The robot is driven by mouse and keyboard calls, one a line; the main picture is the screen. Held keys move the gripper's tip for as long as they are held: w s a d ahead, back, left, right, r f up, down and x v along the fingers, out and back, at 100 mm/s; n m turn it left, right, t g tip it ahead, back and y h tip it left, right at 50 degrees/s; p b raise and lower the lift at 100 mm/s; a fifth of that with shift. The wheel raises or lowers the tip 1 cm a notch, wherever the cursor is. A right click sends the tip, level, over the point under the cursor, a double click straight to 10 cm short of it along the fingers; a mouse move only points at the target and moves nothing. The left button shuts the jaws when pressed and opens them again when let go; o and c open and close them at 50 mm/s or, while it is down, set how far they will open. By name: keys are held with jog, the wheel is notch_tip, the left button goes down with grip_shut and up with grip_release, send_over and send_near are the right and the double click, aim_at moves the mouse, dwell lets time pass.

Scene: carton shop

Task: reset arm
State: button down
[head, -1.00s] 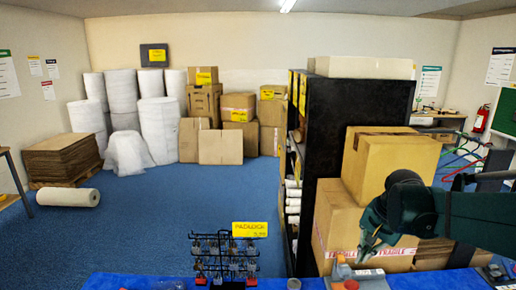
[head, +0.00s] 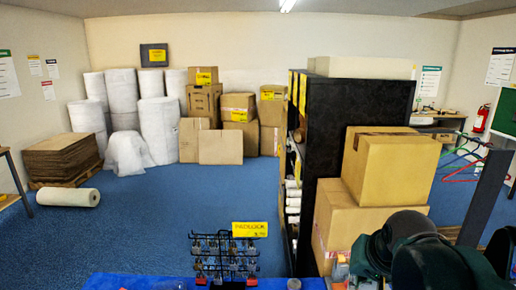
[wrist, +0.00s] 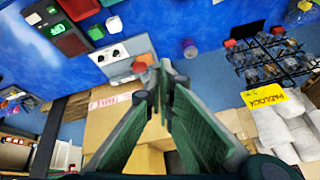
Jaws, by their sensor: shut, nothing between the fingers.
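My gripper (wrist: 165,75) shows in the wrist view with its two green fingers close together at the tips, shut and empty. It hangs above the scene near the blue counter (wrist: 205,18), with stacked cartons (wrist: 103,128) below. In the head view my dark green arm is folded at the lower right, and its bulk hides the gripper's fingers there. The arm covers part of the counter's right side and the lower carton.
A padlock rack (head: 225,258) with a yellow sign (head: 250,229) stands on the counter. A grey-white device (wrist: 118,60) lies near the fingertips in the wrist view. Cartons (head: 388,165) and a black shelf (head: 355,130) stand behind. Blue floor (head: 150,220) is open at left.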

jog(key=s+a+f+n+t, duration=0.1)
jog(key=s+a+n, duration=0.2)
jog(key=s, duration=0.4)
jog(key=shift+a+f+n+t, duration=0.15)
jog(key=shift+f+n+t, duration=0.05)
jog(key=shift+n+t, duration=0.2)
jog(key=c, duration=1.5)
grip_release()
jog(key=shift+r, duration=0.1)
jog(key=o, duration=0.7)
jog(key=shift+w+d+r+p, duration=0.25)
jog(key=shift+w+r+p, duration=0.1)
jog(key=o, duration=0.8)
jog(key=w+d+r+m+g+p, duration=0.1)
jog(key=w+d+r+m+p, duration=0.3)
jog(key=w+p, duration=0.1)
jog(key=shift+w+d+r+g+h, duration=0.3)
jog(key=shift+w+r+g, duration=0.1)
jog(key=shift+w, duration=0.35)
jog(key=w+d+r+m+g+p, duration=0.1)
jog(key=w+d+m+g+p, duration=0.2)
jog(key=w+d+m+p, duration=0.9)
jog(key=w+d+f+m+g+p, duration=0.1)
jog(key=w+d+f+p, duration=0.1)
jog(key=d, duration=0.4)
jog(key=w+d+f+m+g+p, duration=0.1)
jog(key=w+d+f+p, duration=0.1)
jog(key=d, duration=0.4)
jog(key=shift+w+f, duration=0.3)
jog(key=shift+f, duration=0.3)
